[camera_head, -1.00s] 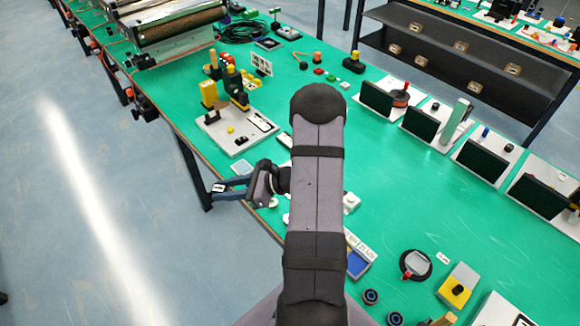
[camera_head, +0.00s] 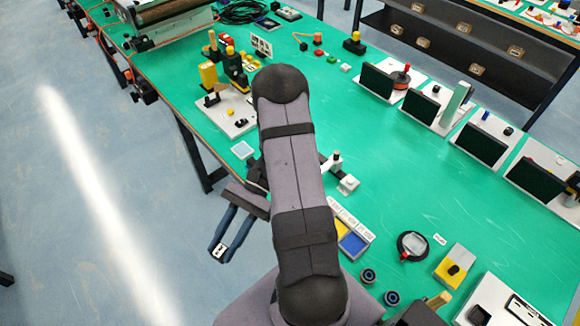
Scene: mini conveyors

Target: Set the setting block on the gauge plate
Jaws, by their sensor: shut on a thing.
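My gripper (camera_head: 223,246) hangs past the table's left edge, over the floor, with its blue fingers pointing down and left. It is shut on a small block (camera_head: 219,251) with a white face and dark marks, which looks like the setting block. I cannot tell for sure which thing is the gauge plate. A pale square plate (camera_head: 242,150) lies flat on the green table near its left edge, above and right of my gripper in the picture and apart from it. My arm hides part of the table's middle.
A white base (camera_head: 236,129) with yellow and black fixtures stands beyond the pale plate. A small white fixture (camera_head: 347,184) is right of my arm. Trays with blue and yellow (camera_head: 354,245) and a round black-rimmed item (camera_head: 412,245) lie nearer. The table's right middle is clear.

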